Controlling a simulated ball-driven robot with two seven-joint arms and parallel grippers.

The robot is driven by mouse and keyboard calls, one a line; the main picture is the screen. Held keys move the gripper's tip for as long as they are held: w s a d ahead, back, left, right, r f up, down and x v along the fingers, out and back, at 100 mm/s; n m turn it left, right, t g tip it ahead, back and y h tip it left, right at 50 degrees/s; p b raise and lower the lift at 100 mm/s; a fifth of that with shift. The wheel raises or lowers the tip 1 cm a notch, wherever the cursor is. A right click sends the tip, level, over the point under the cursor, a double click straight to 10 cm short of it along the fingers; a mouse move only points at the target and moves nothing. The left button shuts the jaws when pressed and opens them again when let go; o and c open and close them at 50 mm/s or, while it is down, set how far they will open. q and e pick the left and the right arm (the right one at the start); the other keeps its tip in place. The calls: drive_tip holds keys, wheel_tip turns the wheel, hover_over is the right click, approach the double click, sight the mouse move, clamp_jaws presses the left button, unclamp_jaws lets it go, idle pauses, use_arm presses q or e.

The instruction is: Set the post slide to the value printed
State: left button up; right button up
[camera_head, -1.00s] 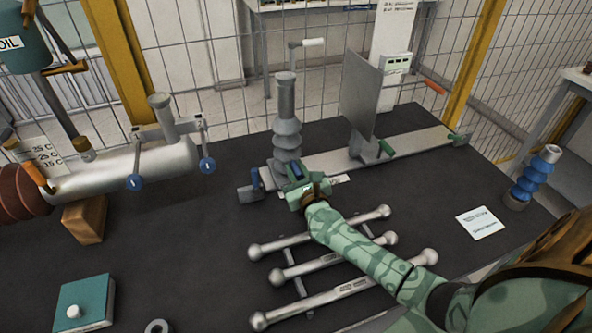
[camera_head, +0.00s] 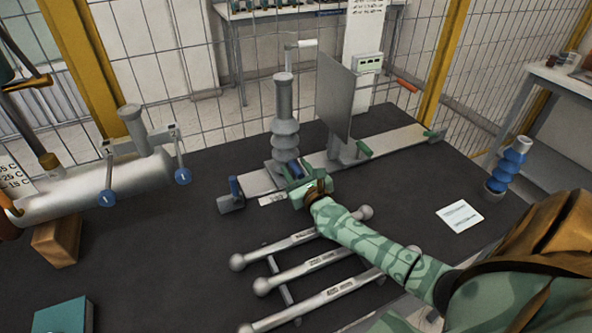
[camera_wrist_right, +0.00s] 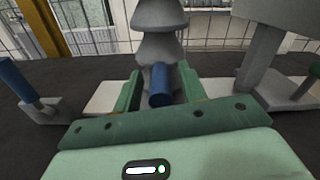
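The ribbed grey post (camera_head: 285,125) stands upright on a flat pale rail (camera_head: 385,145), between the rail's left end and a tall grey plate (camera_head: 335,97). A blue handle (camera_wrist_right: 160,85) sticks out at the post's foot. My right gripper (camera_head: 299,175) is at that foot. In the right wrist view its fingers (camera_wrist_right: 158,88) stand on both sides of the blue handle, with gaps showing, so it looks open around it. A white label (camera_head: 273,199) lies along the rail's front, partly hidden by the gripper; its print is unreadable. My left gripper is out of view.
Several grey bars with ball ends (camera_head: 310,263) lie in front of the rail, under my right arm. A printed white card (camera_head: 459,216) and a blue ribbed insulator (camera_head: 508,167) are at right. A grey cylinder (camera_head: 90,188) lies at left. A wire fence stands behind.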

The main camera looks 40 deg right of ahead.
drive_tip(key=p+v, duration=0.1)
drive_tip(key=v, duration=1.5)
drive_tip(key=shift+s, duration=0.2)
drive_tip(key=shift+f, duration=0.15)
